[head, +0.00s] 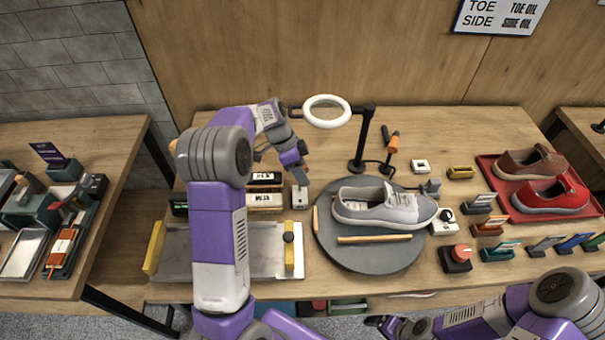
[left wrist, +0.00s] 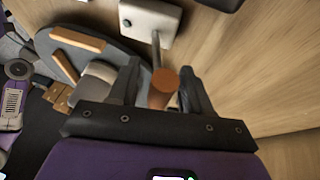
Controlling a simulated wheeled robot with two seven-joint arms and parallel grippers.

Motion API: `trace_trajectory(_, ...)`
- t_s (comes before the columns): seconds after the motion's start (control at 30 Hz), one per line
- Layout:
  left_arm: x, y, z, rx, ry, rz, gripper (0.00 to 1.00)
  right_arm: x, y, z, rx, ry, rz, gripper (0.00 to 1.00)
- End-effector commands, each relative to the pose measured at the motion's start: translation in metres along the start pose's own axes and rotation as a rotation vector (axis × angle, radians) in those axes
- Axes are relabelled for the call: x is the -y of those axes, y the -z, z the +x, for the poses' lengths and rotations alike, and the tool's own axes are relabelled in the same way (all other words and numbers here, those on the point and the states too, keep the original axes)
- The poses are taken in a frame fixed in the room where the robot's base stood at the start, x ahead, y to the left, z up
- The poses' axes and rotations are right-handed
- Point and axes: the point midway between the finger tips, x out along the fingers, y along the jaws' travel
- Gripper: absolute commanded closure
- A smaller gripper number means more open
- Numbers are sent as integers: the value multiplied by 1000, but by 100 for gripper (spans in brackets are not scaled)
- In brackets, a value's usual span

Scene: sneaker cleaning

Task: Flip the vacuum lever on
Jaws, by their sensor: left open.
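The vacuum lever appears in the left wrist view as a grey rod with an orange-brown round knob (left wrist: 165,82), rising from a white box (left wrist: 150,20). What looks like the same small white box (head: 300,198) is left of the turntable in the head view, where my gripper hides the lever. My left gripper (head: 301,176) is just above that box. In the left wrist view its fingers (left wrist: 162,88) are open, one on each side of the knob; contact cannot be told. My right gripper (head: 385,325) is low at the bottom edge, its jaws unclear.
A grey sneaker (head: 385,208) sits on the round turntable (head: 365,258). A ring lamp (head: 327,111) stands behind. A metal tray (head: 275,265) is front left, labelled boxes (head: 264,200) lie near my left arm. A red tray (head: 505,205) with shoes and several small devices are right.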

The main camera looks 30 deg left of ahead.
Motion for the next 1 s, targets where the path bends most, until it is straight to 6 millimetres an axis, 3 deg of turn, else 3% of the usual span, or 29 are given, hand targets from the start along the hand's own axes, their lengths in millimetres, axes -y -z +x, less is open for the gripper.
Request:
trace_trajectory(0.3, 0, 0, 4, 0, 0, 0, 52, 0, 0, 0, 0, 0, 0, 10)
trace_trajectory(0.63, 0, 0, 3, 0, 0, 0, 100, 0, 0, 0, 0, 0, 0, 10)
trace_trajectory(1.0, 0, 4, 5, 1, 10, 13, 100, -1, 0, 3, 0, 0, 0, 10)
